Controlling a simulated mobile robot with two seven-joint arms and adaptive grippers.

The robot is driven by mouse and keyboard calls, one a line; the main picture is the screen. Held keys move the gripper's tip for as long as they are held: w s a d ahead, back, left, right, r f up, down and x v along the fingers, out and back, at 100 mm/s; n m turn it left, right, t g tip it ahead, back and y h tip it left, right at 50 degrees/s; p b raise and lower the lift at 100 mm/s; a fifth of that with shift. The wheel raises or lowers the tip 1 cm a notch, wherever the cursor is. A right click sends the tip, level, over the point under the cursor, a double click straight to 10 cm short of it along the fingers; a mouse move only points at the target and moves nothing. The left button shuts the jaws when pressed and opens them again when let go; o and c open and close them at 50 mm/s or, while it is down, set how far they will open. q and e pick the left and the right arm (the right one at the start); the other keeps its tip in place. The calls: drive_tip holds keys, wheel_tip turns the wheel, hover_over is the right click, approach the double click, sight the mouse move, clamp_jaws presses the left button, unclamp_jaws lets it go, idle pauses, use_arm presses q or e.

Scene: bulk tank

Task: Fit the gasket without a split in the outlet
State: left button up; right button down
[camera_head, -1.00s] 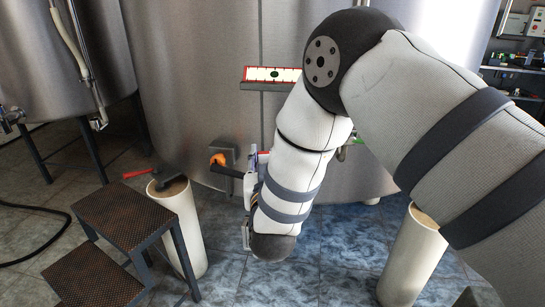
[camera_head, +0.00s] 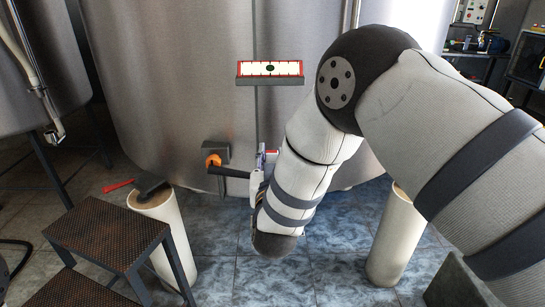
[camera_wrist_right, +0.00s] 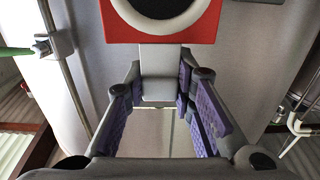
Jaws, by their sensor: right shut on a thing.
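In the right wrist view my right gripper (camera_wrist_right: 160,105), with purple pads, is shut on a grey tab (camera_wrist_right: 158,88). The tab joins a red square plate (camera_wrist_right: 120,30) bearing a pale ring (camera_wrist_right: 167,27) around a dark centre; the frame's top edge cuts them off. I cannot tell whether this ring is the gasket or has a split. In the head view the right gripper (camera_head: 261,172) is low before the steel tank, just right of a black bar (camera_head: 229,172) with an orange end (camera_head: 213,160). The outlet cannot be made out clearly. My left gripper is out of view.
A red-framed panel (camera_head: 270,69) is on the tank (camera_head: 180,80) above the gripper. A pale cylinder (camera_head: 163,215) and brown-topped steps (camera_head: 105,228) stand at left. Another pale cylinder (camera_head: 396,240) stands at right. Tiled floor (camera_head: 330,270) is clear between the cylinders.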

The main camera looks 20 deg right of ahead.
drive_tip(key=shift+r, duration=0.15)
drive_tip(key=shift+f+b, duration=0.85)
drive_tip(key=shift+f, duration=2.3)
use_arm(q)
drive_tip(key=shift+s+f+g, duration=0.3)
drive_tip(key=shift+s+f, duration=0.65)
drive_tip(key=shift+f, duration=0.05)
use_arm(e)
drive_tip(key=shift+r, duration=0.1)
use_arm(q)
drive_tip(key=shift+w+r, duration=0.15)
use_arm(e)
drive_tip(key=shift+r, duration=0.1)
use_arm(q)
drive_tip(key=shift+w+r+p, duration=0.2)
drive_tip(key=shift+p, duration=0.15)
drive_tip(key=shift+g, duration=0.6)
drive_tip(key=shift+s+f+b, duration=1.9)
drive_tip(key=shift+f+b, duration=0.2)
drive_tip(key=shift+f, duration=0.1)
use_arm(e)
wheel_tip(320, 180, down, 10)
drive_tip(key=shift+f, duration=0.2)
drive_tip(key=c, duration=1.3)
unclamp_jaws()
drive_tip(key=shift+r, duration=0.1)
